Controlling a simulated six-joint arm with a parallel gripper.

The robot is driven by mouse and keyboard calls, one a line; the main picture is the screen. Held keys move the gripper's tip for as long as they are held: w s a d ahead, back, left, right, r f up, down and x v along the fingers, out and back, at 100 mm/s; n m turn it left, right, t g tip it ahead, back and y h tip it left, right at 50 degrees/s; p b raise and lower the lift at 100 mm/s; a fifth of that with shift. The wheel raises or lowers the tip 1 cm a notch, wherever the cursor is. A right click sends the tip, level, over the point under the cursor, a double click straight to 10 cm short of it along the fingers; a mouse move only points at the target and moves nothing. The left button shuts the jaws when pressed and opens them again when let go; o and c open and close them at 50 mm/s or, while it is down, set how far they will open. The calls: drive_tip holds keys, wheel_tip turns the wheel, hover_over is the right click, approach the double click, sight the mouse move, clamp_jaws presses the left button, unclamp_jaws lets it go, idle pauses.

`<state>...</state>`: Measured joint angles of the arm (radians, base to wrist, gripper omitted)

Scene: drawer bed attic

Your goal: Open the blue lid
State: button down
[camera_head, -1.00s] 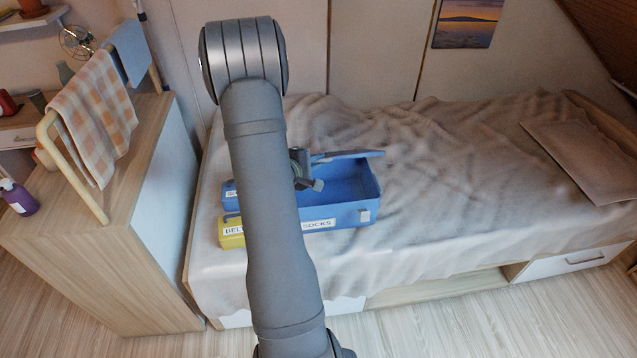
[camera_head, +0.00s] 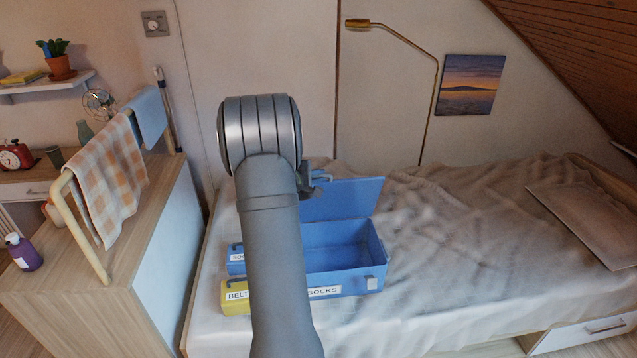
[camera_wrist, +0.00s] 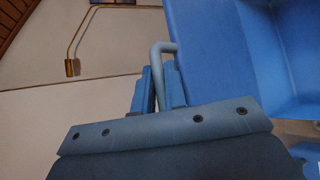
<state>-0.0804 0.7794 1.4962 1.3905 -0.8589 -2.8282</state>
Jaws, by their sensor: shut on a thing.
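The blue lid (camera_head: 345,199) stands raised, close to upright, along the back edge of the blue box (camera_head: 350,282) labelled SOCKS on the bed. The box is open and its visible interior looks empty. My gripper (camera_head: 317,178) is at the lid's upper left, shut on the lid's handle. In the wrist view, the bent grey-blue handle (camera_wrist: 161,50) runs between the fingers of my gripper (camera_wrist: 152,90), and the lid (camera_wrist: 205,45) is to its right. My arm hides the left part of the blue box and part of the lid's left side.
A yellow box (camera_head: 236,299) labelled BELT and another blue box (camera_head: 235,267) stand left, partly behind my arm. A wooden cabinet (camera_head: 160,260) with a towel rail is further left. The bed (camera_head: 470,230) is clear to the right, before a lying board (camera_head: 590,220).

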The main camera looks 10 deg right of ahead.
idle(0.3)
drive_tip(key=c, duration=1.5)
unclamp_jaws()
drive_tip(key=shift+f, duration=0.15)
drive_tip(key=v, duration=1.7)
drive_tip(key=shift+s+a+r, duration=0.15)
drive_tip(key=shift+a+r, duration=0.05)
drive_tip(key=shift+r, duration=0.05)
